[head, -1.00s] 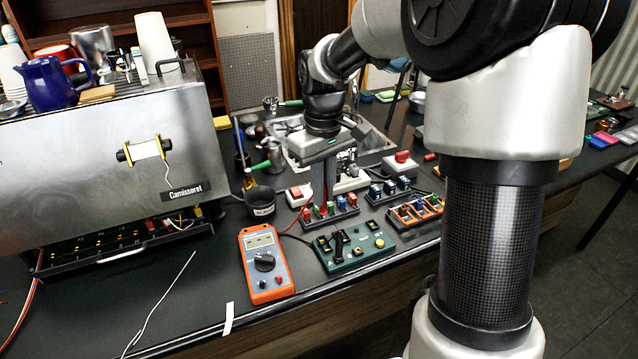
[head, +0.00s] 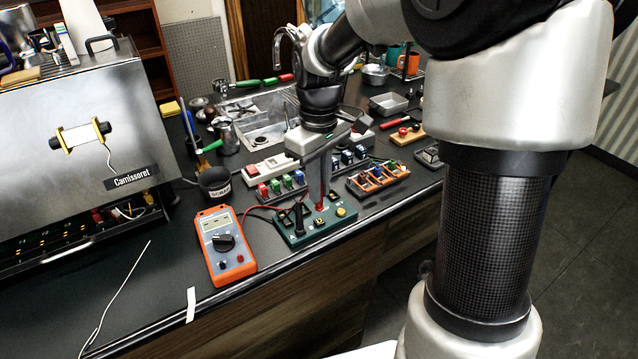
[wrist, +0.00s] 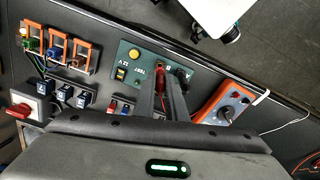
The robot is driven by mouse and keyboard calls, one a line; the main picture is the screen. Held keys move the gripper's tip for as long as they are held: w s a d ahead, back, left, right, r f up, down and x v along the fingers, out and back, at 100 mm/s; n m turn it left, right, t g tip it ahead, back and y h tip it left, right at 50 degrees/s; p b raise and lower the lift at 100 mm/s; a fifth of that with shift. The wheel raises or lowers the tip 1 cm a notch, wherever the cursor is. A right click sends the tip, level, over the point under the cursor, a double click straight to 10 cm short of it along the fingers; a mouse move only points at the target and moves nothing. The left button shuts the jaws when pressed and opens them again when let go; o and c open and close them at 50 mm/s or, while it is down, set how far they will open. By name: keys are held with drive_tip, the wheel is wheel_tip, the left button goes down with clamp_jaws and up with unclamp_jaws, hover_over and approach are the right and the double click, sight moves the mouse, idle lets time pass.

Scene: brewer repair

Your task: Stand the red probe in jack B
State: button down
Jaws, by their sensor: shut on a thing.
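My gripper (head: 321,200) is shut on the red probe (head: 321,207), held upright at the green test board (head: 292,238). In the wrist view the red probe (wrist: 160,77) shows between the fingers, beside the black probe (wrist: 183,75). The black probe (head: 298,213) stands on the board, left of my gripper in the head view. Jack B is by the red probe, but the fingers cover it. I cannot tell whether the probe tip is in the jack or just above it. A red lead runs to the orange multimeter (head: 229,262).
A rack of red, green and blue pieces (head: 282,187) stands behind the board. An orange-framed rack (head: 378,180) is to its right. The counter's front edge is close to the board.

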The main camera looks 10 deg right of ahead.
sight(319, 207)
wheel_tip(319, 207, down, 3)
drive_tip(key=shift+r+b, duration=0.15)
drive_tip(key=shift+b, duration=0.75)
drive_tip(key=shift+r, duration=0.15)
drive_tip(key=shift+f+p, duration=0.35)
drive_tip(key=shift+f, duration=0.45)
idle(1.3)
drive_tip(key=c, duration=1.7)
unclamp_jaws()
wheel_tip(319, 207, up, 18)
drive_tip(key=p, duration=0.2)
drive_tip(key=shift+f+p, duration=0.25)
drive_tip(key=shift+p, duration=0.05)
